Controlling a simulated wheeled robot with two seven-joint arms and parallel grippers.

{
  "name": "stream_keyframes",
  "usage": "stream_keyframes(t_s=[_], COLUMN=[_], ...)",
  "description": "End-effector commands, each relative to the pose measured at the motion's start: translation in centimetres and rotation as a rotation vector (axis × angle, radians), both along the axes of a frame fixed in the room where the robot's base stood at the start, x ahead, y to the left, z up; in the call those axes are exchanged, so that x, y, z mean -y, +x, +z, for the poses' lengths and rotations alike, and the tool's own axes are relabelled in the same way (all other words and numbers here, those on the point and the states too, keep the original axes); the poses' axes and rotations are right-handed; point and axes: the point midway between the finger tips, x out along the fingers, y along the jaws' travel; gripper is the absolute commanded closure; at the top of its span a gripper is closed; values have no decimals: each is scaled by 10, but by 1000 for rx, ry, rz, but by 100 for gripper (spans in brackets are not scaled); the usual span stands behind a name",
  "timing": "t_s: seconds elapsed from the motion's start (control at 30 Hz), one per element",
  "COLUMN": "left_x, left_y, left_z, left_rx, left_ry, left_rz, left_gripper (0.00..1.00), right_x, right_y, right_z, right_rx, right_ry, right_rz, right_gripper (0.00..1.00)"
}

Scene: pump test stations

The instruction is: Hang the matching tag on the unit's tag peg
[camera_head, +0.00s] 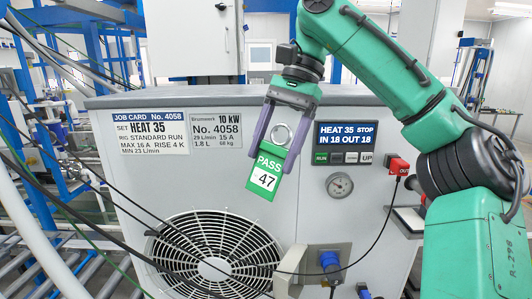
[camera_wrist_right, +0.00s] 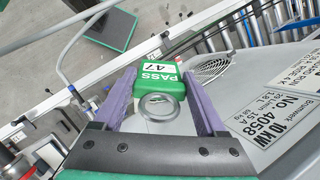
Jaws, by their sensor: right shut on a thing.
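The tag hangs tilted between the purple fingers, in front of the grey unit (camera_head: 340,115). The unit's display (camera_head: 344,142) reads HEAT 35 STOP, IN 18 OUT 18. The job card (camera_head: 144,133) says No. 4058, HEAT 35; the nameplate (camera_head: 216,131) also says No. 4058. I cannot make out the tag peg. My left gripper is out of view.
A round fan grille (camera_head: 215,255) fills the unit's lower front. Dark cables cross the left side. A white cabinet (camera_head: 197,38) stands behind.

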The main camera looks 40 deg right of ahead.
Motion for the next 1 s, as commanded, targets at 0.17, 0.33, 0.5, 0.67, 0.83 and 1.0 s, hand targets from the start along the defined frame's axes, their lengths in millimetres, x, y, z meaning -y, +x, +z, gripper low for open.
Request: stream_keyframes(t_s=[0.17, 0.33, 0.5, 0.67, 0.83, 1.0], left_x=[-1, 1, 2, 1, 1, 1], left_y=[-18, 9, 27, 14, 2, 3], left_z=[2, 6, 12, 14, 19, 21], left_rx=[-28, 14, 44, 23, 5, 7], left_ry=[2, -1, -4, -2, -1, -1], left_rz=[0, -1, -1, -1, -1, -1], left_gripper=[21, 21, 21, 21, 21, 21], right_x=[8, 16, 23, 30, 38, 46], right_y=[11, 22, 32, 41, 52, 61], right_z=[-1, -3, -3, -4, -4, -9], right_rx=[-4, -4, -4, -2, -2, 0], right_ry=[0, -1, -1, -1, -1, -2], right_rz=[-1, -2, -2, 0, -3, -5], right_gripper=[100, 100, 100, 100, 100, 100])
